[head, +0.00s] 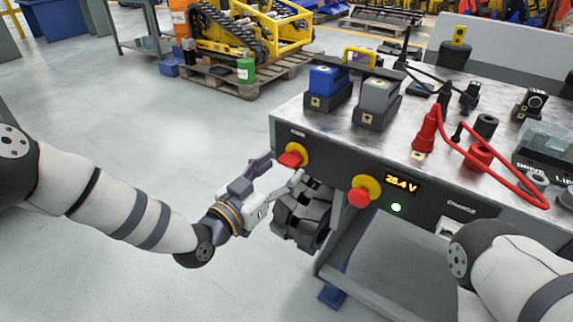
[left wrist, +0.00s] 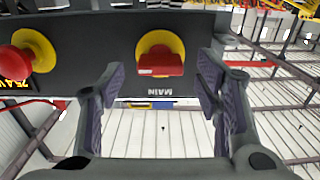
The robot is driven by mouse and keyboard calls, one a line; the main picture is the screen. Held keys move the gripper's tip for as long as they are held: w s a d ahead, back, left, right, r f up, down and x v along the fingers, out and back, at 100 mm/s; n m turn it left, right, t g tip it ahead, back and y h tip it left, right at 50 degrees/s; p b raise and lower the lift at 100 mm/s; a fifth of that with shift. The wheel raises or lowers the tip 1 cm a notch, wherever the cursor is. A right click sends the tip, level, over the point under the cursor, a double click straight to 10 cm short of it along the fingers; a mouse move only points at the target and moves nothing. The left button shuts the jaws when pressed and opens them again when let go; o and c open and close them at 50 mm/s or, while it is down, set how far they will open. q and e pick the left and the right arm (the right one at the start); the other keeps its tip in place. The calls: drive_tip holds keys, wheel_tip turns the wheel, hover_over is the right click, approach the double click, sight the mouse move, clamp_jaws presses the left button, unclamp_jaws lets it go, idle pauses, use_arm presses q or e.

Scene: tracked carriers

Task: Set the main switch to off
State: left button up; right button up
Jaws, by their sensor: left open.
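The main switch is a red handle on a yellow disc. It sits on the front panel of the bench in the head view (head: 293,157) and shows above the word MAIN, upside down, in the left wrist view (left wrist: 161,63). In the wrist view its handle lies across the picture. My left gripper (head: 277,174) is open and empty just in front of the switch. In the wrist view its purple-padded fingers (left wrist: 162,82) stand apart to either side of the handle, with gaps visible. My right arm shows at the lower right; its gripper is out of frame.
A red button on a yellow disc (head: 362,191) is right of the switch. A display (head: 402,183) reads 25.4 V, and a green light (head: 396,208) glows below it. Blue (head: 325,81) and grey (head: 378,95) blocks stand on the bench top.

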sight(290, 161)
use_arm(q)
drive_tip(key=shift+x, duration=1.45)
drive_tip(key=c, duration=1.2)
drive_tip(key=shift+o, duration=0.2)
use_arm(e)
drive_tip(key=shift+s+f, duration=0.1)
drive_tip(key=shift+f, duration=0.1)
